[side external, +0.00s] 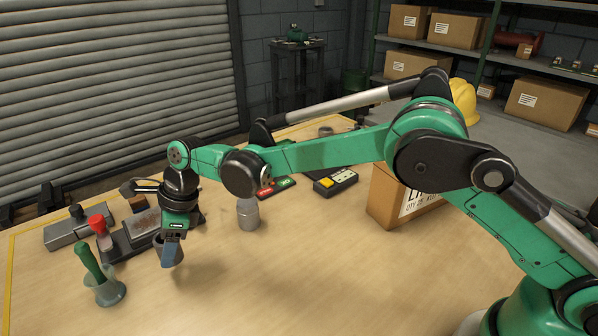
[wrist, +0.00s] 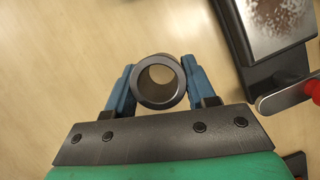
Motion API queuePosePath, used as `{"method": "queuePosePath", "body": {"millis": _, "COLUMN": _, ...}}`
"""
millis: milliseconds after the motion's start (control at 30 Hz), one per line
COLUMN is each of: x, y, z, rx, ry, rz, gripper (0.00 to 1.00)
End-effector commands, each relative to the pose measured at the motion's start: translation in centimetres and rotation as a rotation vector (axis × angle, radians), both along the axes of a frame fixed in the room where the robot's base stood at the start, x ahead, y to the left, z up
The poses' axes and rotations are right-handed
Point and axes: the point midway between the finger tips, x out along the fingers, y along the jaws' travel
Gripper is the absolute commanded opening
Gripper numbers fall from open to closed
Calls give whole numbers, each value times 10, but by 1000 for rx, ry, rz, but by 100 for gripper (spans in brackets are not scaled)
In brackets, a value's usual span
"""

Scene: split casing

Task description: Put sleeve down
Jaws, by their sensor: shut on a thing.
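My gripper (wrist: 158,92) is shut on the sleeve (wrist: 159,103), a grey metal ring-ended tube. One blue finger presses on each side of it. In the wrist view I look down into its round bore, and its axis points roughly along the camera's view. In the side external view my gripper (side external: 172,250) points down at the left part of the workbench (side external: 310,255). There the sleeve (side external: 179,255) is mostly hidden behind the near finger. I cannot tell whether its lower end touches the bench.
A dark fixture with a rusty plate (wrist: 278,22) and a red-knobbed lever (side external: 100,226) stand close by. A cup with a green-handled tool (side external: 106,290) is to the left, and a grey stepped cylinder (side external: 248,214) to the right. The bench front is clear.

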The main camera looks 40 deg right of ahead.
Motion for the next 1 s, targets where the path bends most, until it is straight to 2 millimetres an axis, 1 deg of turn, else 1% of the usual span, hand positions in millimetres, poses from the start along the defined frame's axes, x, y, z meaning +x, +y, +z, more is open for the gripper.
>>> {"method": "queuePosePath", "body": {"millis": 33, "x": 0, "y": 0, "z": -9, "rx": 0, "ry": 0, "rz": 1, "gripper": 0}}
{"method": "queuePosePath", "body": {"millis": 100, "x": 0, "y": 0, "z": -19, "rx": 0, "ry": 0, "rz": 1, "gripper": 0}}
{"method": "queuePosePath", "body": {"millis": 200, "x": 0, "y": 0, "z": -28, "rx": 0, "ry": 0, "rz": 1, "gripper": 0}}
{"method": "queuePosePath", "body": {"millis": 467, "x": 0, "y": 0, "z": -29, "rx": 0, "ry": 0, "rz": 2, "gripper": 0}}
{"method": "queuePosePath", "body": {"millis": 600, "x": 0, "y": 0, "z": -32, "rx": 0, "ry": 0, "rz": 2, "gripper": 0}}
{"method": "queuePosePath", "body": {"millis": 633, "x": 0, "y": 0, "z": -32, "rx": 0, "ry": 0, "rz": 2, "gripper": 58}}
{"method": "queuePosePath", "body": {"millis": 667, "x": 0, "y": 0, "z": -32, "rx": 0, "ry": 0, "rz": 2, "gripper": 66}}
{"method": "queuePosePath", "body": {"millis": 700, "x": 0, "y": 0, "z": -32, "rx": 0, "ry": 0, "rz": 2, "gripper": 78}}
{"method": "queuePosePath", "body": {"millis": 733, "x": 0, "y": 0, "z": -32, "rx": 0, "ry": 0, "rz": 2, "gripper": 81}}
{"method": "queuePosePath", "body": {"millis": 1000, "x": 0, "y": 0, "z": -31, "rx": 0, "ry": 0, "rz": 2, "gripper": 81}}
